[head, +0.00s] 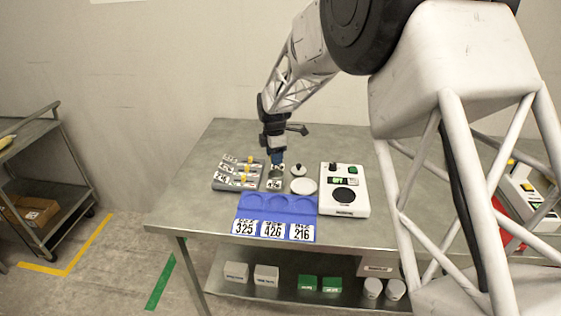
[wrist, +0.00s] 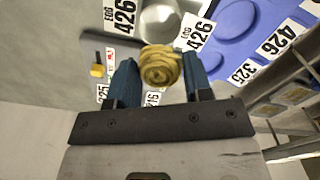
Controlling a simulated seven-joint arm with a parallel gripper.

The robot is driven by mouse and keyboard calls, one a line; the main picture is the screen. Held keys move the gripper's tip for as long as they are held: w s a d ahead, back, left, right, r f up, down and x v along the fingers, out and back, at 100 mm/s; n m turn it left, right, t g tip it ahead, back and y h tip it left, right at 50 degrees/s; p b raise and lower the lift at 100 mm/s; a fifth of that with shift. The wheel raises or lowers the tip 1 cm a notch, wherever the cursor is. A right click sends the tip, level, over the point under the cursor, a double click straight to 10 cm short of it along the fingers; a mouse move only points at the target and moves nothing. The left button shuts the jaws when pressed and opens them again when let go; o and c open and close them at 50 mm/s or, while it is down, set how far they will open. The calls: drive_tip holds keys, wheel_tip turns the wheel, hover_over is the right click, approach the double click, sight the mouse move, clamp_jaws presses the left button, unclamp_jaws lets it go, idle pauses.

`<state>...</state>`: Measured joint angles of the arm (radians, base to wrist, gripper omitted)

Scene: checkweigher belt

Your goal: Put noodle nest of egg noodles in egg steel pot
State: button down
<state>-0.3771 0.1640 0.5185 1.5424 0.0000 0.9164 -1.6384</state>
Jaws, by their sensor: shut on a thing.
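My gripper (wrist: 160,75) is shut on a yellow coiled noodle nest (wrist: 160,66), held between its blue fingers. A shiny round steel pot (wrist: 160,20), with EGG 426 labels beside it, shows just beyond the nest in the wrist view. The nest overlaps the near part of the pot in that picture, and the gap between them cannot be judged. In the head view my gripper (head: 277,163) points down over the bench behind the blue tray; the nest and pot are too small to make out clearly there.
A blue tray (head: 252,215) with round recesses and labels 325, 426 and 216 lies at the bench front. A white weighing unit (head: 343,206) stands right of it. White round pieces (head: 303,186) sit between. A grey rack with yellow parts (head: 220,183) is at left.

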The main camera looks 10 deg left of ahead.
drive_tip(key=shift+f, duration=0.3)
idle(0.4)
drive_tip(key=shift+f, duration=2.7)
drive_tip(key=shift+c, duration=2.3)
unclamp_jaws()
drive_tip(key=shift+r, duration=0.15)
drive_tip(key=shift+r, duration=3.3)
